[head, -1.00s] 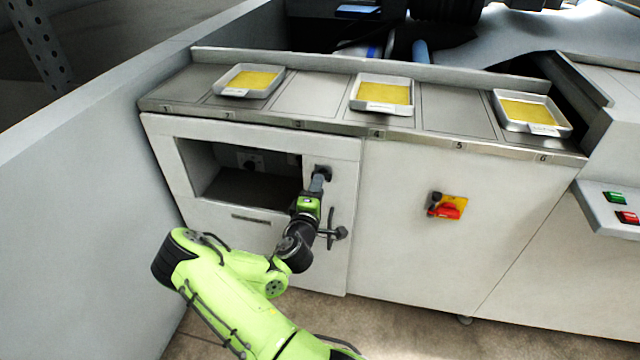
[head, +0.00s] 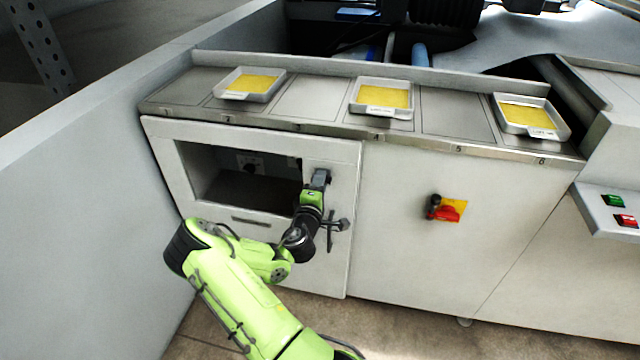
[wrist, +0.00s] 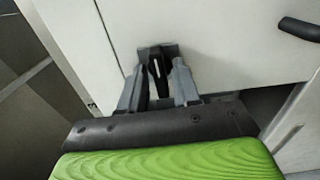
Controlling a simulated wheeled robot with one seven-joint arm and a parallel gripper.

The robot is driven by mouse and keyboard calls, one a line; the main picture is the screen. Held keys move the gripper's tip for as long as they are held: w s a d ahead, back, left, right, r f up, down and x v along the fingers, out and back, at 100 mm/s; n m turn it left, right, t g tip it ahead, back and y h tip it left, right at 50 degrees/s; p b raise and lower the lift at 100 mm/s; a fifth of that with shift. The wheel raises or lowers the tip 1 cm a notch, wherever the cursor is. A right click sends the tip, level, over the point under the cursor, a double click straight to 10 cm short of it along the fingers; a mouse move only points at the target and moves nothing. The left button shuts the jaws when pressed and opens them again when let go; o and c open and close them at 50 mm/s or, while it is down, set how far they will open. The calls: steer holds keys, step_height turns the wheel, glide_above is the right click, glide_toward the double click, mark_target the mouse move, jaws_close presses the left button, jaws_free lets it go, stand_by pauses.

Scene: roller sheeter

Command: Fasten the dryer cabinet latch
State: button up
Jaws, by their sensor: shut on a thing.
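The dryer cabinet door (head: 200,215) is a pale panel with a dark window opening, and it looks closed or nearly closed. The latch is a small dark knob with a white line, seen in the wrist view (wrist: 156,66) on the pale panel. My gripper (head: 321,174) is at the upper right of the door, beside the window. In the wrist view its grey fingers (wrist: 157,80) lie on both sides of the latch, shut on it. In the head view my gripper mostly hides the latch. I cannot tell whether the latch is engaged.
A dark lever handle (head: 335,225) stands out from the door just below my gripper. A red and yellow switch (head: 447,208) is on the panel to the right. Several trays with yellow sheets (head: 383,97) rest on the counter above. A grey wall (head: 80,190) closes off the left.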

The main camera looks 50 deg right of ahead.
steer(key=shift+n+p, duration=5.6)
steer(key=shift+n, duration=3.2)
steer(key=o, duration=0.7)
steer(key=shift+a, duration=0.1)
steer(key=p+v, duration=0.2)
steer(key=v, duration=1.3)
steer(key=shift+s+a, duration=0.2)
steer(key=shift+a, duration=0.05)
